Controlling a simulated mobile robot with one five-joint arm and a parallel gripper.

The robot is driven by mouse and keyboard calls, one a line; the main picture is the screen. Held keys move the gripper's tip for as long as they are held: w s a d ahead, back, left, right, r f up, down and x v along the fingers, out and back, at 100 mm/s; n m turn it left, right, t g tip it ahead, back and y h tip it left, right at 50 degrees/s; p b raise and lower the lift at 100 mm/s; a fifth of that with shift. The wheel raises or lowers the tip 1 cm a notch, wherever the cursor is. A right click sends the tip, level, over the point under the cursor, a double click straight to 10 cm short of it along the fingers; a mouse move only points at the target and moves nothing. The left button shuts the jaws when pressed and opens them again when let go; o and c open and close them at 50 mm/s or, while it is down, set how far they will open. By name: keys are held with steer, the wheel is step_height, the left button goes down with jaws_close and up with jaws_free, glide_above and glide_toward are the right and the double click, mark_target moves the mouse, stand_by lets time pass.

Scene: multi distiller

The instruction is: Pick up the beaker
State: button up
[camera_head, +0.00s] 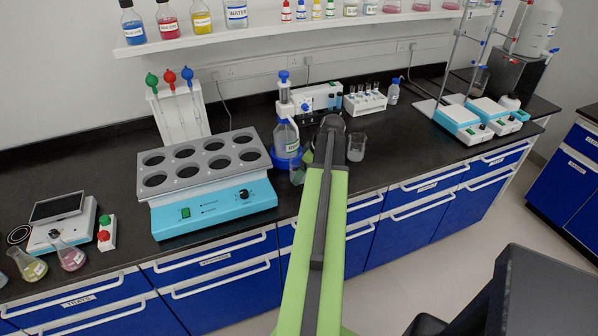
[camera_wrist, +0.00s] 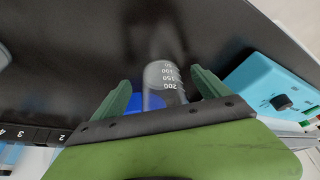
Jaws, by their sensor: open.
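A clear glass beaker (camera_wrist: 165,82) with white volume marks is between the two green fingers of my gripper (camera_wrist: 160,79) in the wrist view. Its lower part in that view is hidden by the gripper body. The fingers are apart, and a gap shows on both sides of the beaker. Another beaker (camera_head: 357,148) with pale contents stands to the right of my arm. My fingertips are largely hidden in the head view.
A blue water bath (camera_head: 212,208) with several round openings stands left of my arm. A test tube rack (camera_head: 364,104) is farther back. Dark bench right of the beakers is clear.

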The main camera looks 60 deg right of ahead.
steer(key=w, duration=0.3)
steer(key=shift+w+d, duration=0.1)
steer(key=shift+w, duration=0.15)
steer(key=shift+b+x, duration=0.7)
steer(key=shift+x, duration=0.1)
steer(key=shift+r, duration=0.2)
steer(key=c, duration=1.7)
steer(key=shift+r, duration=0.1)
